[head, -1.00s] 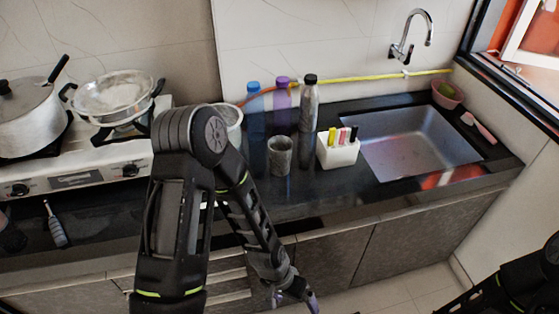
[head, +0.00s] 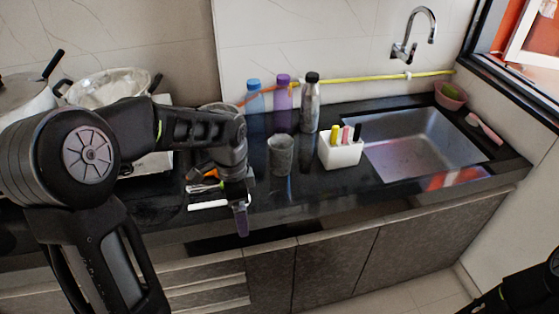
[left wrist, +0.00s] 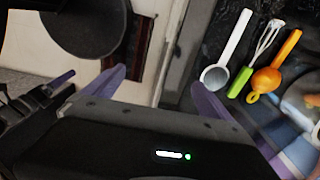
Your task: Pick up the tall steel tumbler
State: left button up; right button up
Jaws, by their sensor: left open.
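The tall steel tumbler (head: 281,156) appears in the head view as a grey, mottled, open-topped cup upright on the dark counter. My left gripper (head: 241,212) is at the counter's front edge, to the left of the tumbler and nearer than it, with a clear gap. In the left wrist view my left gripper (left wrist: 165,95) has its purple fingers wide apart with nothing between them. I cannot make out the tumbler in that view. My right gripper is out of view; only part of my right arm shows at the lower right.
Blue (head: 254,107), purple (head: 283,104) and metallic black-capped (head: 310,106) bottles stand behind the tumbler. A white pen holder (head: 341,153) and the sink (head: 420,145) are to its right. A white ladle (left wrist: 215,76), whisk (left wrist: 241,80) and orange utensil (left wrist: 267,77) lie near my left gripper.

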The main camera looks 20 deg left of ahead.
aim_at(281, 146)
jog(key=i, duration=1)
